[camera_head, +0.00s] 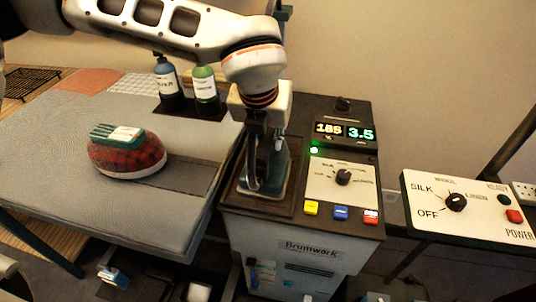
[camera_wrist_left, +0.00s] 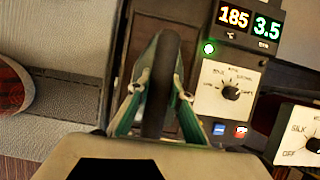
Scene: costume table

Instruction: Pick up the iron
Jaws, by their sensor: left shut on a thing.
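The iron (camera_head: 274,176) stands on the rest plate at the left side of the steam station, with a teal body and a dark handle. Its handle (camera_wrist_left: 161,85) fills the middle of the left wrist view, between my gripper's fingers. My left gripper (camera_head: 258,140) reaches down from above and is shut on the iron. In the left wrist view its green-edged fingers (camera_wrist_left: 158,108) lie on both sides of the handle. The gripper and arm partly hide the iron. I cannot tell whether its base touches the plate. My right gripper is not in view.
The steam station (camera_head: 300,255) has lit displays reading 185 and 3.5. A control panel (camera_head: 470,208) stands to the right. On the grey ironing board (camera_head: 60,135) lie a red plaid pressing ham (camera_head: 125,160) with a brush on it. Two bottles (camera_head: 205,88) stand behind.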

